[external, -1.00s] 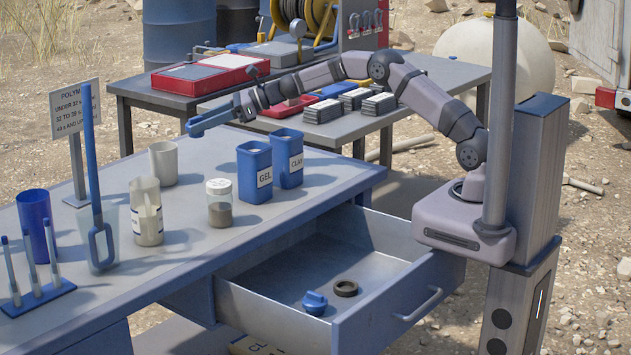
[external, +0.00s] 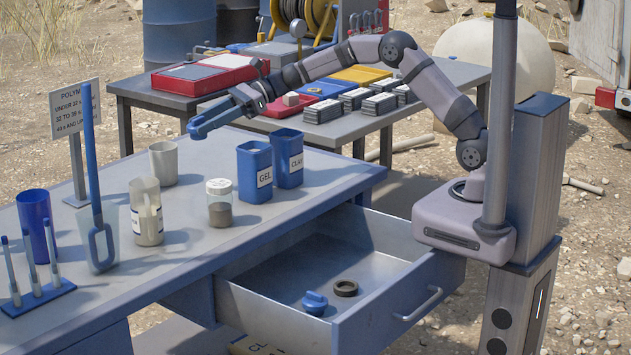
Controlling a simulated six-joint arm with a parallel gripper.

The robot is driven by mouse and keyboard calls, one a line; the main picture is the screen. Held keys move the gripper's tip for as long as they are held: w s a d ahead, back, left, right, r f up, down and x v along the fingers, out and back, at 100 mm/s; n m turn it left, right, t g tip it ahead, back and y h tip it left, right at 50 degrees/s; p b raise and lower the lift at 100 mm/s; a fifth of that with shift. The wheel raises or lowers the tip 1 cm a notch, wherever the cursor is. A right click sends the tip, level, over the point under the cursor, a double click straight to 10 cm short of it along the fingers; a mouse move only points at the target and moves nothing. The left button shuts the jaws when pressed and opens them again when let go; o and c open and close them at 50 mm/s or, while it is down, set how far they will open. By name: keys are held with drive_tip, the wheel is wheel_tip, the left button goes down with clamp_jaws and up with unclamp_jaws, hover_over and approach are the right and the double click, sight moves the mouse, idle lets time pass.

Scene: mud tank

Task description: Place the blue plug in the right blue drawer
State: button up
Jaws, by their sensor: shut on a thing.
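The blue plug (external: 315,302) lies on the floor of the open right blue drawer (external: 272,319), toward its front left, beside a dark ring. My gripper (external: 243,101) is up over the back of the table, well away from the plug and drawer. The tool is above the tabletop. The fingertips are small and partly hidden at the tool's near end.
The dark ring (external: 345,288) lies in the drawer. Blue GEL (external: 254,175) and CLAY (external: 288,160) bins, a jar (external: 220,203), a grey cup (external: 163,162), a jug (external: 147,212) and a blue cup (external: 37,226) stand on the table. A sign (external: 75,112) rises at the left. The drawer is otherwise clear.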

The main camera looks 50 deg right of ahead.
drive_tip(key=s+a+n+g, duration=0.3)
drive_tip(key=s+g, duration=0.1)
drive_tip(key=s, duration=0.8)
drive_tip(key=s+a+n+g+y, duration=0.1)
drive_tip(key=s+a+n+g, duration=0.2)
drive_tip(key=s, duration=0.9)
drive_tip(key=s+a+n+g, duration=0.3)
drive_tip(key=s+g, duration=0.1)
drive_tip(key=s, duration=0.8)
drive_tip(key=s+d+n+g+h, duration=0.2)
drive_tip(key=s+n+g, duration=0.1)
drive_tip(key=s, duration=1)
wheel_tip(320, 180, down, 22)
drive_tip(key=shift+w, duration=0.1)
drive_tip(key=shift+f, duration=4.9)
